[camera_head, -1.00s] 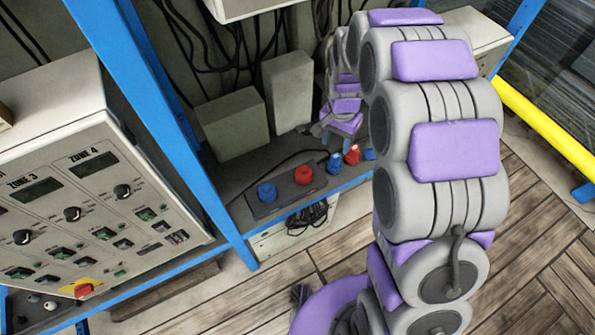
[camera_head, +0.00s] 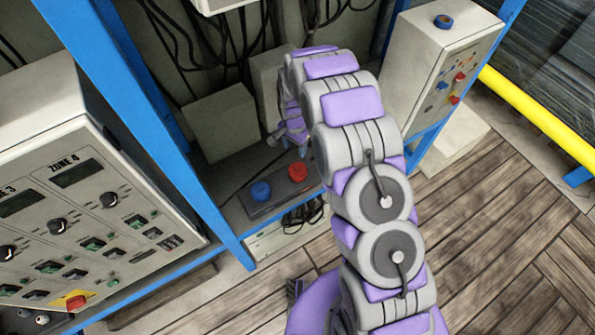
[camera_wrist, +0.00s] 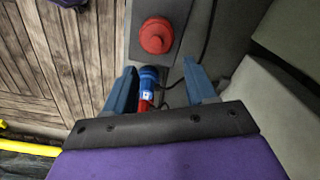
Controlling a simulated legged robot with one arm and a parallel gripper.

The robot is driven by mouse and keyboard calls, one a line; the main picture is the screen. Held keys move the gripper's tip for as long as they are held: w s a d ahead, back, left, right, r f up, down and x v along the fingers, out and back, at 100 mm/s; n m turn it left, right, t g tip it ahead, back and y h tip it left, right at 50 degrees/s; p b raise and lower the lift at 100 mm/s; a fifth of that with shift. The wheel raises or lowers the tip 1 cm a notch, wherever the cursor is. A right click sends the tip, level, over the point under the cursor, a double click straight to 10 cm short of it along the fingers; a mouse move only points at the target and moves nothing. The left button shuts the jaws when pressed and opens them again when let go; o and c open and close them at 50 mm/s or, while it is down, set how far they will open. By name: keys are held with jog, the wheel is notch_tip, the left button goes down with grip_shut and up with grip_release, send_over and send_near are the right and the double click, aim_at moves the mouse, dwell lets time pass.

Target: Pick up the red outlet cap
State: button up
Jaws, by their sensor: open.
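A red cap (camera_head: 298,172) sits on a dark grey block on the shelf, right of a blue cap (camera_head: 261,191). In the wrist view the red cap (camera_wrist: 157,36) is round and stepped, just beyond my fingertips. My gripper (camera_wrist: 158,65) is open, its two blue-grey fingers apart with nothing held. A smaller blue fitting (camera_wrist: 149,77) and a red one (camera_wrist: 144,105) show between the fingers, seemingly below them. In the head view my gripper (camera_head: 282,130) is small and partly hidden by my arm, above and left of the red cap.
Blue posts frame the shelf; one post (camera_head: 150,130) stands left of the caps. A pale box (camera_head: 222,122) stands behind them. A control panel (camera_head: 90,215) is at left, and a white button box (camera_head: 440,70) at right. The plank floor (camera_head: 490,230) is open.

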jog(key=b, duration=0.1)
send_over(298, 166)
jog(key=a, duration=0.1)
notch_tip(298, 166, down, 7)
jog(key=shift+r, duration=0.2)
jog(key=shift+d+f+b, duration=0.25)
jog(key=shift+f+b, duration=0.25)
jog(key=shift+f, duration=0.9)
jog(key=shift+d+f+b, duration=0.2)
jog(key=shift+f+b, duration=0.3)
jog(key=shift+f, duration=0.85)
jog(key=shift+c, duration=0.4)
grip_shut()
